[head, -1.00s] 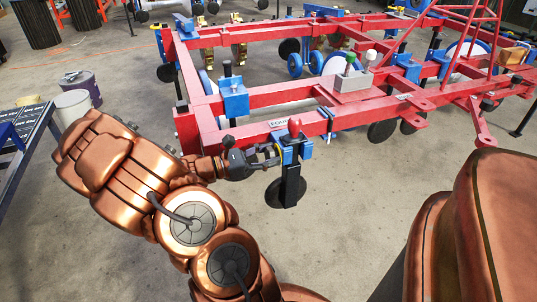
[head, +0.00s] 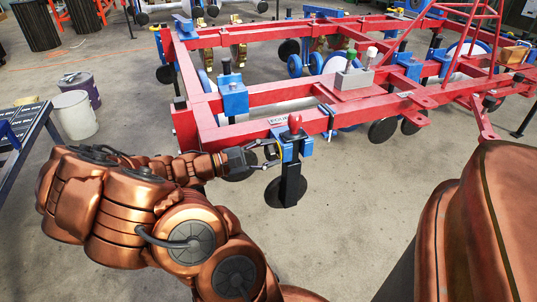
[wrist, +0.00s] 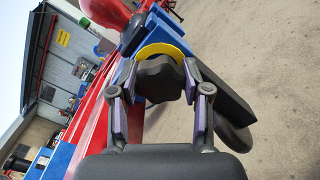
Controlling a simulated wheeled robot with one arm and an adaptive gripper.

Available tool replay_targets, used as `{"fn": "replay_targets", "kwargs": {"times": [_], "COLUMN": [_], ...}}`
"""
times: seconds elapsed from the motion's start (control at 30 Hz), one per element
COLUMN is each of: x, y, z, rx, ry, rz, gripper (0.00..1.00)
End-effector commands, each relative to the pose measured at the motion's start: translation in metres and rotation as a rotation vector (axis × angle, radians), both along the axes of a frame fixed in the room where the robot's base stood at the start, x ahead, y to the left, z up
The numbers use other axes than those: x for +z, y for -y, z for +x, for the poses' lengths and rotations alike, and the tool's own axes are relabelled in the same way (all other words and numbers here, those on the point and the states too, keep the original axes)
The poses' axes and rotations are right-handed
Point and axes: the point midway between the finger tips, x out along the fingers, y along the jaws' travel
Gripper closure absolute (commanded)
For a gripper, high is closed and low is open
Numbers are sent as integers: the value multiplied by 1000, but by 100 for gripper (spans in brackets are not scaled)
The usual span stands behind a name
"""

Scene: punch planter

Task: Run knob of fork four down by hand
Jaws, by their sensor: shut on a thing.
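The knob (wrist: 158,82) is a dark, lobed hand knob in the middle of the wrist view, with a yellow ring (wrist: 160,50) behind it. My gripper (wrist: 155,88) is shut on the knob, one finger on each side. In the head view my gripper (head: 267,153) reaches from the left to the fork's blue bracket (head: 291,149), where the knob is too small to make out. The fork has a black leg (head: 290,186) with a black disc low down. A red handle (head: 295,123) stands upright on top.
The red planter frame (head: 250,131) runs behind the fork, with other blue brackets such as one at its left (head: 233,97). A white bucket (head: 75,114) and a dark drum (head: 80,90) stand at left. The concrete floor in front of the fork is clear.

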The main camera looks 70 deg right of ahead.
Motion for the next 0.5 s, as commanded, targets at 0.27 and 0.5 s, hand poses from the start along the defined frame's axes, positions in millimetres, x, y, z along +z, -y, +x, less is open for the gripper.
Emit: {"fn": "replay_targets", "kwargs": {"times": [0.27,0.5], "x": [-1,-1], "y": [0,-1], "z": [0,0], "rx": [-1,-1], "ry": [23,24], "rz": [-22,-22], "gripper": [87,87]}}
